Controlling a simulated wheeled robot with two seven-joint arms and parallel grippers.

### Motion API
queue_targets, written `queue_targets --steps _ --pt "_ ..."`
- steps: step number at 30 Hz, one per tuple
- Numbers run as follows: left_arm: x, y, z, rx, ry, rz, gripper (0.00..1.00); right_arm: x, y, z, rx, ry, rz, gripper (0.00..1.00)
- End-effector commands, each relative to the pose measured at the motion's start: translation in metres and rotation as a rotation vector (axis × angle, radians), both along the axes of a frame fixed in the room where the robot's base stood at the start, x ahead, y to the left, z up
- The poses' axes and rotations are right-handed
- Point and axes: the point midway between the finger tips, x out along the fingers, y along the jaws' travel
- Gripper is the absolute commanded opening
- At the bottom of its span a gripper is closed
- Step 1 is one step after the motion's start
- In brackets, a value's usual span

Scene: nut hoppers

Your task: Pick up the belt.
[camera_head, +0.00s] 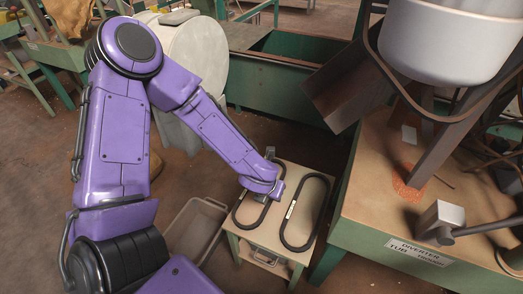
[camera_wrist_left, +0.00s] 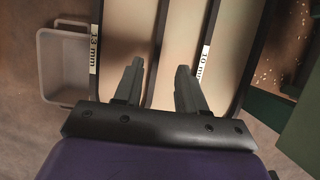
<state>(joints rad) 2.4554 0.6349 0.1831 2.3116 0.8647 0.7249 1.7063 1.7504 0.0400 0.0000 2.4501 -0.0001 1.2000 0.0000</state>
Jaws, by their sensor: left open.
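Two black oval belts lie side by side on a small tan-topped table (camera_head: 240,236). The left belt (camera_head: 236,214) is partly covered by my left gripper in the head view; its label seems to read 13 mm in the left wrist view. The right belt (camera_head: 325,200) has a white label that seems to read 10 mm. My left gripper (camera_wrist_left: 158,82) is open and empty above the table. One strand of the left belt (camera_wrist_left: 162,45) shows between its fingers; contact cannot be told. The right finger is close to the right belt's (camera_wrist_left: 208,38) labelled strand. My right gripper is not seen.
A beige bin (camera_head: 194,228) stands on the floor left of the table. A green bench (camera_head: 420,215) with a diverter sign and a hopper (camera_head: 445,45) is close on the right. Green troughs (camera_head: 275,75) stand behind. A grey item (camera_head: 266,257) sits under the tabletop.

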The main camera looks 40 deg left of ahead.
Motion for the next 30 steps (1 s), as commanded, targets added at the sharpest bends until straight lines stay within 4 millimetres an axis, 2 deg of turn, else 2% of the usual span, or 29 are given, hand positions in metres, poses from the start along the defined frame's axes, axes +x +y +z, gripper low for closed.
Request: queue_targets --steps 5,11,18,20,21,22,30 --pt "0.006 0.003 -0.018 0.005 0.0 -0.003 0.4 0.0 0.0 -0.011 0.0 0.0 0.0 0.43" --pt "0.018 0.008 -0.053 0.005 0.001 -0.003 0.4 0.0 0.0 -0.031 0.0 0.0 0.0 0.43" --pt "0.021 0.009 -0.054 0.004 0.0 -0.003 0.4 0.0 0.0 -0.029 0.0 0.0 0.0 0.43" --pt "0.021 0.009 -0.054 0.004 0.0 -0.003 0.21 0.0 0.0 -0.029 0.0 0.0 0.0 0.43" --pt "0.021 0.009 -0.054 0.004 0.0 -0.003 0.08 0.0 0.0 -0.029 0.0 0.0 0.0 0.43" --pt "0.021 0.009 -0.054 0.004 0.0 -0.003 0.0 0.0 0.0 -0.029 0.0 0.0 0.0 0.43" --pt "0.021 0.009 -0.054 0.004 0.0 -0.003 0.0 0.0 0.0 -0.029 0.0 0.0 0.0 0.43"
